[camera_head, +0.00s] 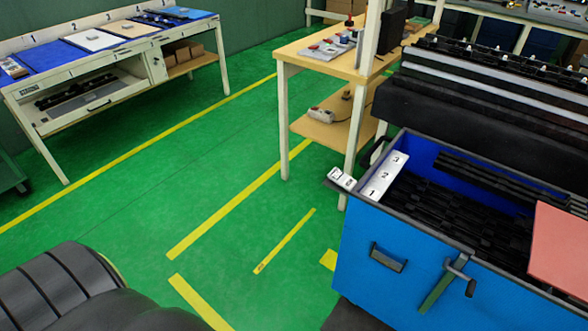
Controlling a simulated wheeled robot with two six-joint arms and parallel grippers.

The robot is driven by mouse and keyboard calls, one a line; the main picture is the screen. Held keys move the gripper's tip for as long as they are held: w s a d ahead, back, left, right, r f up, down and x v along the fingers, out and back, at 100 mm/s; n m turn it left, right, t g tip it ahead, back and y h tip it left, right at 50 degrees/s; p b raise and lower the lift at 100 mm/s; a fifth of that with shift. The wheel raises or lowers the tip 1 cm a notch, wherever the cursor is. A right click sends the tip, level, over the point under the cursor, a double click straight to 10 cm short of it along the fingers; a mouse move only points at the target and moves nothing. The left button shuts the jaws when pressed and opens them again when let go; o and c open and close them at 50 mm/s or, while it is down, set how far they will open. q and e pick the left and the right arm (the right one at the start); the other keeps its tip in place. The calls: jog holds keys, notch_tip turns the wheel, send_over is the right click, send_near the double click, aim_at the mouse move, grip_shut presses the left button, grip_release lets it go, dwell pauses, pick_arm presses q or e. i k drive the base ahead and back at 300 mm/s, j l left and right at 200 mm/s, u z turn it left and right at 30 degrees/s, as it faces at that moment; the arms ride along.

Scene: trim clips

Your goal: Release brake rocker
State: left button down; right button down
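A blue cart or bin (375,285) stands at the right. A small white block with dark markings (342,179) sticks out at its left corner, beside a white plate marked 1, 2, 3 (385,177). A dark crank-like handle (459,273) with a greenish bar sits on the front wall. No part is labelled as a brake rocker; I cannot tell whether the white block is it, or its position. Neither of my grippers is in view.
Dark strips (440,215) fill the blue bin, and a pink panel (561,250) covers its right side. A wooden bench (325,50) stands behind it, a white workstation (110,60) at the back left. Green floor (225,165) with yellow lines lies open between.

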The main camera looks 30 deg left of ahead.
aim_at(343, 179)
jog(key=u, duration=0.65)
